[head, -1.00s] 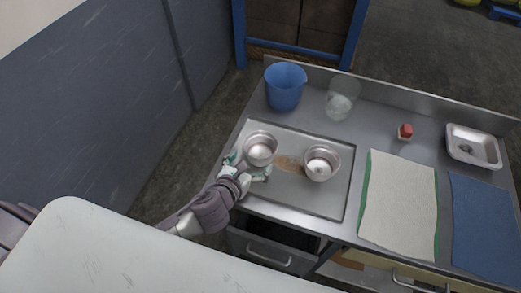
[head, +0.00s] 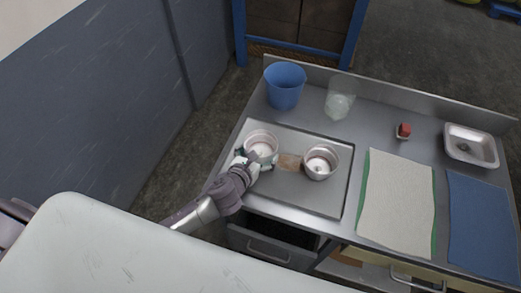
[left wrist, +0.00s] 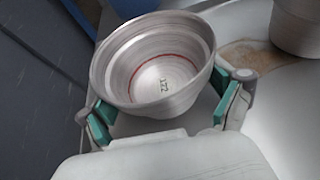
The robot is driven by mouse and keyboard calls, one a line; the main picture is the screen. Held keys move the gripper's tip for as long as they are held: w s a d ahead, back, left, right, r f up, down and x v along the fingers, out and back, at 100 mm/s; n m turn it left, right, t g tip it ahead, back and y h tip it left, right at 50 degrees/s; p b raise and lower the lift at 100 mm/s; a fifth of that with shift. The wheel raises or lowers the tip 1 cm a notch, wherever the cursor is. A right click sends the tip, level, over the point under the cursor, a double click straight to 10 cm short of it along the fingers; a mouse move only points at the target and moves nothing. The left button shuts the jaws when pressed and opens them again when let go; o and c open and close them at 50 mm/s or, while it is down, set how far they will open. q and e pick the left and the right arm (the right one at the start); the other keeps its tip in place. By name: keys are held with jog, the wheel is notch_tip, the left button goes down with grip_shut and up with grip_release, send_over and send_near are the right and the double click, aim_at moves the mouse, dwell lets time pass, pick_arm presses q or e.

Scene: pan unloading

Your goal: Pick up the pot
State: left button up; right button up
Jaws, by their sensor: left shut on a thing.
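Two small metal pots are in the head view. The left pot (head: 261,144) is at the left of the grey metal tray, and my left gripper (head: 257,161) is around it from the near side. In the left wrist view this pot (left wrist: 155,65) has a red ring and a mark like "122" inside, and the green finger pads of my left gripper (left wrist: 165,112) are at its two sides, shut on it. I cannot tell whether it is clear of the tray. The other pot (head: 320,162) stands on the tray to the right. My right gripper is not seen.
The tray (head: 300,197) has a brown stain between the pots. A blue bucket (head: 285,86) and a clear container (head: 339,100) stand behind. A small red item (head: 404,130), a metal pan (head: 471,146), a white cloth (head: 397,205) and a blue cloth (head: 485,222) lie to the right.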

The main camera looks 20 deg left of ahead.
pick_arm(q)
jog(key=shift+r, duration=0.15)
jog(key=shift+r, duration=0.8)
jog(key=shift+d+r, duration=0.25)
jog(key=shift+r, duration=0.95)
jog(key=shift+s+d+r+b, duration=0.3)
jog(key=shift+d+r, duration=0.8)
jog(key=shift+d, duration=0.7)
jog(key=shift+s+d+r+b, duration=0.3)
jog(key=shift+d+r, duration=0.8)
jog(key=shift+d, duration=0.75)
jog(key=shift+s+d+r+b, duration=0.2)
jog(key=shift+d+r+b, duration=0.15)
jog(key=shift+d+r, duration=1.1)
jog(key=shift+d+f, duration=0.3)
jog(key=shift+d, duration=0.1)
